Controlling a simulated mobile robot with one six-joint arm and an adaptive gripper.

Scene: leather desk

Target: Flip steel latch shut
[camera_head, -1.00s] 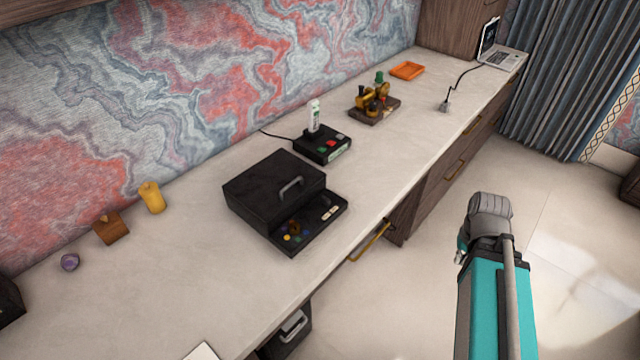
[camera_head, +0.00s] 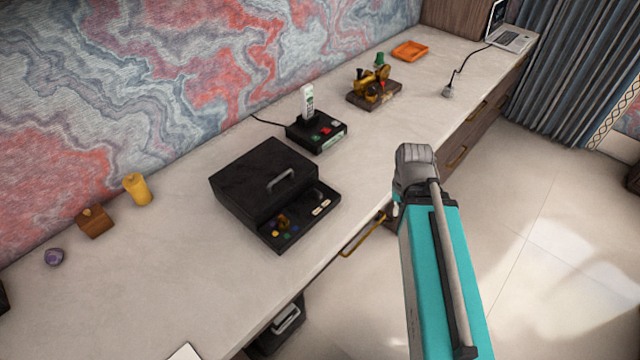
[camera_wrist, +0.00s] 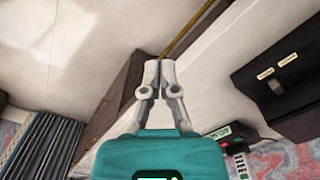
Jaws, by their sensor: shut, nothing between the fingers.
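A black box (camera_head: 262,170) stands on the desk with a tray (camera_head: 322,206) out at its front, holding small coloured pieces. A curved steel-coloured bar (camera_head: 281,181) is on the box; I cannot tell whether this is the latch. Another black case (camera_head: 275,330) below the desk edge carries a steel-coloured part (camera_head: 287,319). My gripper (camera_wrist: 160,66) is shut and empty in the wrist view, off the desk's front edge and apart from the black box, part of which shows at upper right (camera_wrist: 305,65). In the head view its fingers are hidden behind my arm.
On the desk (camera_head: 190,290) are a cordless phone on a black base (camera_head: 316,134), a brass model (camera_head: 372,84), an orange tray (camera_head: 410,51), a laptop (camera_head: 511,38), a yellow candle (camera_head: 137,190) and a wooden block (camera_head: 94,221).

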